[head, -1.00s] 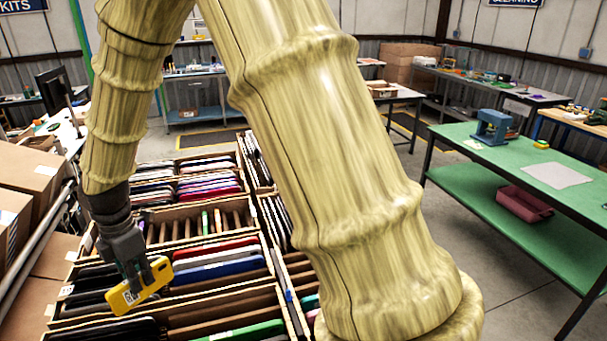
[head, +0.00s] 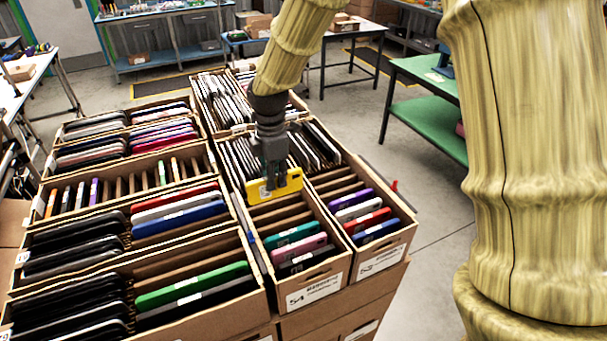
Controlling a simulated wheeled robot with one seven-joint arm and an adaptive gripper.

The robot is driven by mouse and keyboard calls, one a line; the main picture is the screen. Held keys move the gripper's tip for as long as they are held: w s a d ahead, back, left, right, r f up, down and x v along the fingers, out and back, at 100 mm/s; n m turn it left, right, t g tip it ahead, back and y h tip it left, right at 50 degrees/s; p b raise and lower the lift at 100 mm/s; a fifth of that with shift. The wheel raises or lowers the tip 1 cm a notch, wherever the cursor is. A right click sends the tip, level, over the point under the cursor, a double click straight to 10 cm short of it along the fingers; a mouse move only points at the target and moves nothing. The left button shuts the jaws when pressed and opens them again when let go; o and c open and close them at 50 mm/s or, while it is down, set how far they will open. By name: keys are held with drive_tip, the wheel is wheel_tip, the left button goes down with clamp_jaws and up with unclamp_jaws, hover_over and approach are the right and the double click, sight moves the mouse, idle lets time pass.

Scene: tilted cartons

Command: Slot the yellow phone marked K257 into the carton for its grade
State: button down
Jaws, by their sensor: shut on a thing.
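My gripper (head: 274,180) is shut on the yellow phone (head: 260,191), which has a white label too small to read here. The phone is held on its long edge over the carton marked with a label that seems to read 5A (head: 312,290), above its dividers behind several coloured phones. Whether the phone's lower edge is between dividers or above them I cannot tell. A second labelled carton (head: 381,261) stands just to the right, with purple, white, red and blue phones in it.
Dark, green and blue phones fill the cartons to the left (head: 190,288). Tightly packed phones (head: 236,158) stand just behind my gripper. A green table (head: 425,110) is at the right, with open floor between it and the cartons.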

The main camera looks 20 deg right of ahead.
sight(279, 191)
drive_tip(key=shift+s+d, duration=0.35)
drive_tip(key=shift+d, duration=0.05)
drive_tip(key=shift+w+a+f, duration=0.1)
drive_tip(key=shift+a+f, duration=0.05)
drive_tip(key=shift+f, duration=0.8)
wheel_tip(279, 191, down, 3)
drive_tip(key=shift+r, duration=0.2)
drive_tip(key=shift+f+b, duration=0.85)
drive_tip(key=shift+f, duration=2.3)
drive_tip(key=shift+f, duration=0.35)
drive_tip(key=c, duration=1.4)
unclamp_jaws()
